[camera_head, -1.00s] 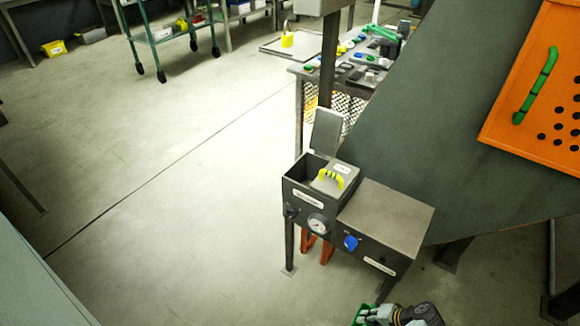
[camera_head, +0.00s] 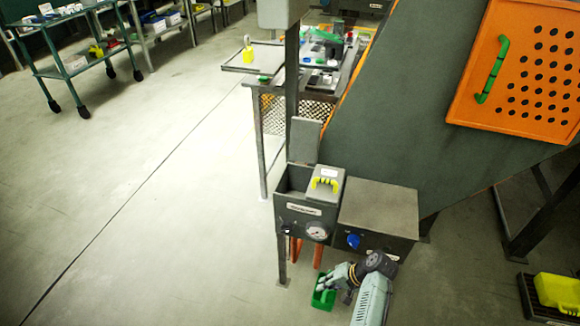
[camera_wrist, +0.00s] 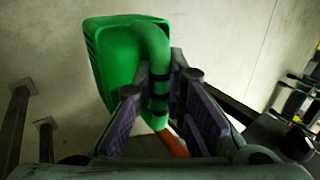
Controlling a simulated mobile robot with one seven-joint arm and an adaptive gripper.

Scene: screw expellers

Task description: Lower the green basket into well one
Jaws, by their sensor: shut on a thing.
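The green basket (camera_head: 320,299) hangs low in front of the dark two-lidded box (camera_head: 298,217), near the bottom of the head view. My gripper (camera_head: 327,284) is at the basket, below the box's rim. In the wrist view my gripper's (camera_wrist: 160,85) two fingers are shut on the basket's upright green handle (camera_wrist: 155,50), and the basket's body (camera_wrist: 112,62) is to the left. The box's left well (camera_head: 293,180) is open, with its grey lid (camera_head: 305,140) raised behind it. The right lid (camera_head: 327,182), with a yellow handle, is down. I cannot read the well labels.
A dark control box with a blue knob (camera_head: 353,241) adjoins the wells on the right. A big sloped grey panel (camera_head: 400,120) stands behind. A post (camera_head: 292,90) rises behind the open lid. The floor to the left is clear.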

